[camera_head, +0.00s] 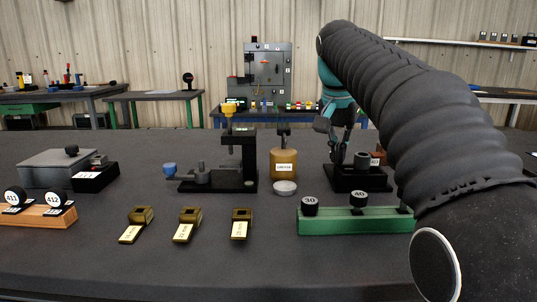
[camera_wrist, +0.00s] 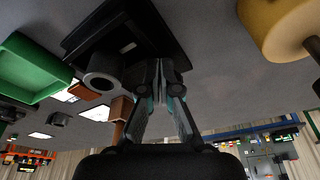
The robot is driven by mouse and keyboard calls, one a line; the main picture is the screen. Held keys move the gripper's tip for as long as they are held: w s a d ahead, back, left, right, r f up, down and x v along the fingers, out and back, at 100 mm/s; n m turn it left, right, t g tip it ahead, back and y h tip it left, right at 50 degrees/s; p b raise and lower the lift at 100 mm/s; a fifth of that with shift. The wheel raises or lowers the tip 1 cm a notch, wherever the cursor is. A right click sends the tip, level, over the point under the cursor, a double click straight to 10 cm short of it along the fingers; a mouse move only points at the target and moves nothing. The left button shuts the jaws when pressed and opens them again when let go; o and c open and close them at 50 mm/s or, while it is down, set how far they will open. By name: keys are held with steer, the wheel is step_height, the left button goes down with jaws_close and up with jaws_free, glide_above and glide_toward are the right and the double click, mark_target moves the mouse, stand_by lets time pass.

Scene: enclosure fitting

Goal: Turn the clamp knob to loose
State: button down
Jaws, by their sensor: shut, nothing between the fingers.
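My gripper (camera_head: 340,158) is shut and empty, low over the right-hand black fixture (camera_head: 358,182). In the wrist view its fingertips (camera_wrist: 160,70) meet in front of the dark base (camera_wrist: 172,30) of that fixture, beside a grey hollow cylinder (camera_wrist: 104,72). I cannot tell whether they touch it. A second black fixture (camera_head: 244,156) stands left of centre, with a blue knob (camera_head: 169,169) at its left and a yellow knob (camera_head: 228,108) on top. No label shows which knob is the clamp knob. My arm hides part of the table at right.
A green rack (camera_head: 340,222) with black numbered knobs stands in front. Several brass tagged pieces (camera_head: 187,222) lie front centre. A grey box (camera_head: 60,170) is at left.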

steer(key=shift+s+d, duration=0.15)
steer(key=shift+s, duration=0.05)
stand_by(0.6)
steer(key=shift+s+r, duration=0.1)
steer(key=shift+s, duration=0.1)
steer(key=p+v, duration=0.2)
steer(key=v, duration=0.1)
steer(key=shift+w+d+r+p, duration=0.1)
steer(key=shift+w+r+p, duration=0.1)
steer(key=shift+w+p, duration=0.2)
steer(key=shift+v, duration=1.25)
steer(key=shift+w+d, duration=0.15)
